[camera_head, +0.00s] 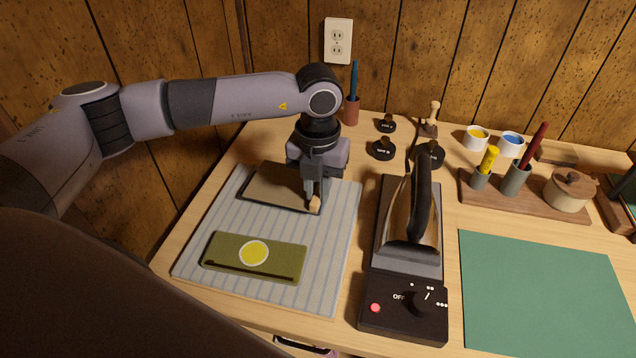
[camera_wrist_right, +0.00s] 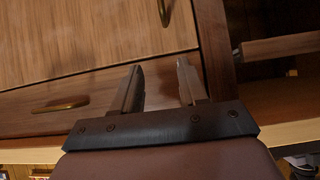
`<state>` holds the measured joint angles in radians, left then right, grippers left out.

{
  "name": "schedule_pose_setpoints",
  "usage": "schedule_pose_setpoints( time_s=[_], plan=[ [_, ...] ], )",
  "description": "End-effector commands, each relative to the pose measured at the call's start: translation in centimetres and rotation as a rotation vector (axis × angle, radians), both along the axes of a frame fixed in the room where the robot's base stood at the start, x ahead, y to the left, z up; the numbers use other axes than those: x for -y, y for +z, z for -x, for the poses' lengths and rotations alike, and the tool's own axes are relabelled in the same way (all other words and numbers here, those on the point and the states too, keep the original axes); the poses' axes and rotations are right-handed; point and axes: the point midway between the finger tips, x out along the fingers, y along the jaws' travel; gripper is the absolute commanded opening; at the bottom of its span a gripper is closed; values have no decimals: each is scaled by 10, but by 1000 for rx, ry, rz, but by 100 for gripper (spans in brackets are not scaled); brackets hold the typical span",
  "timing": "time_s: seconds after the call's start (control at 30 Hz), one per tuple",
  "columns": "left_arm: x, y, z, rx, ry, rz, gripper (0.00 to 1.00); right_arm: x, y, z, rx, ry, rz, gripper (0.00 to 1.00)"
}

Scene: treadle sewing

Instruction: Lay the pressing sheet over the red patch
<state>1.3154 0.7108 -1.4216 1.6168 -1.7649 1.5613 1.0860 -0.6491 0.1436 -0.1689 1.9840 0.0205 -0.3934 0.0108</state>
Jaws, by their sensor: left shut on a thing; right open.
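The pressing sheet (camera_head: 262,188), a tan-brown panel with a dark edge, is over the back part of the striped pad. My left gripper (camera_head: 316,194) points down, shut on the sheet's light tan tab at its front right corner. I cannot tell whether the sheet lies flat or is slightly raised. No red patch shows; what is under the sheet is hidden. An olive cloth (camera_head: 224,249) with a round yellow patch (camera_head: 254,253) lies in front of the sheet. My right gripper (camera_wrist_right: 160,85) is open and empty in the right wrist view, before wooden drawers.
The striped pad (camera_head: 335,260) lies at the table's left. An iron (camera_head: 421,205) rests on its stand right of the pad, behind a black control box (camera_head: 404,305). A green mat (camera_head: 540,290), a wooden tray (camera_head: 540,202) and paint cups (camera_head: 510,147) are farther right.

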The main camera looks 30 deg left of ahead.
Motion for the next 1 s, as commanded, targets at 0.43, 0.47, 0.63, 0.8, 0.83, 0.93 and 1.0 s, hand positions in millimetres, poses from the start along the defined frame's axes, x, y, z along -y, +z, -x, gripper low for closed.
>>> schedule_pose_setpoints(
  time_s=[0.43,0.47,0.63,0.8,0.83,0.93,1.0],
  plan=[
    [0,1,0,0,0,0,0,-1,1,-2,4,1,-1,43],
    [0,1,0,0,0,0,0,-1,1,-2,4,1,-1,43],
    [0,-1,0,0,0,0,0,0,0,-2,4,2,0,43],
    [0,-4,0,0,0,0,0,0,-2,-2,4,0,1,43],
    [0,-4,0,0,0,0,0,0,-3,-2,4,0,1,43],
    [0,-6,0,0,0,0,0,1,-4,-2,4,0,2,43],
    [0,-7,0,0,0,0,0,1,-5,-2,4,0,2,43]
  ],
)
